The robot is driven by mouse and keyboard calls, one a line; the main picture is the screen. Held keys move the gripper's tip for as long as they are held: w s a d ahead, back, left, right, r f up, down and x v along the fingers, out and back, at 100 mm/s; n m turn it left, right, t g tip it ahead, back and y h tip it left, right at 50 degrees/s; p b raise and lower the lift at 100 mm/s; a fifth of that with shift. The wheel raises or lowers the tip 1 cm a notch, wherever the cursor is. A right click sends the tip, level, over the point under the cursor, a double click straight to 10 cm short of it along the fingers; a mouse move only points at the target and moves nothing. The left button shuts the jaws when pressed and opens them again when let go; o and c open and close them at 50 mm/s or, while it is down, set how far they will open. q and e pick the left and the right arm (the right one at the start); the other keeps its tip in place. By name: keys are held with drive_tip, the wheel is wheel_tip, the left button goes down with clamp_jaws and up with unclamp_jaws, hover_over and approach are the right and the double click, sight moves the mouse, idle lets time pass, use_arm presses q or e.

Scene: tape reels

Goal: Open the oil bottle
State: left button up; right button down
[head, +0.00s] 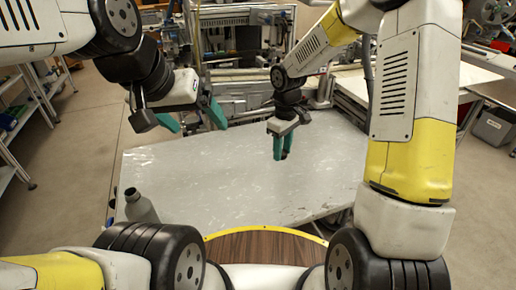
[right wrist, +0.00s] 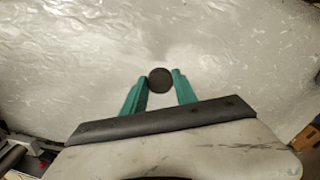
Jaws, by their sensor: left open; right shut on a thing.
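The grey oil bottle (head: 141,208) stands at the near left edge of the table in the head view, partly hidden by my own body. Its narrow top looks dark, too small to make out in detail. My right gripper (head: 283,157) is over the middle of the table, well apart from the bottle, pointing down. It is shut on a dark round cap (right wrist: 160,80), seen between its green fingertips in the right wrist view. My left gripper (head: 192,119) is open and empty above the far left part of the table, beyond the bottle.
The grey table (head: 220,185) is otherwise bare, with free room around the middle. A machine frame (head: 240,60) stands behind it. Shelves (head: 30,110) are at the left, and a grey bin (head: 493,127) is on the floor at the right.

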drive_tip(key=s+a+f+n, duration=0.1)
drive_tip(key=s+a+n, duration=0.1)
drive_tip(key=a+n, duration=0.5)
drive_tip(key=s+a+f+n, duration=0.1)
drive_tip(key=s+a+n, duration=0.1)
drive_tip(key=a+n, duration=0.4)
drive_tip(key=s+a+f+n, duration=0.1)
drive_tip(key=a+n, duration=0.6)
drive_tip(key=a, duration=0.1)
drive_tip(key=shift+s+a+n, duration=0.3)
drive_tip(key=shift+s+a, duration=0.1)
hover_over(257, 170)
drive_tip(key=shift+s+a+f, duration=0.1)
drive_tip(key=shift+s+f, duration=0.05)
drive_tip(key=shift+f, duration=2.4)
drive_tip(key=shift+f, duration=0.1)
drive_tip(key=c, duration=1)
unclamp_jaws()
drive_tip(key=shift+o, duration=0.2)
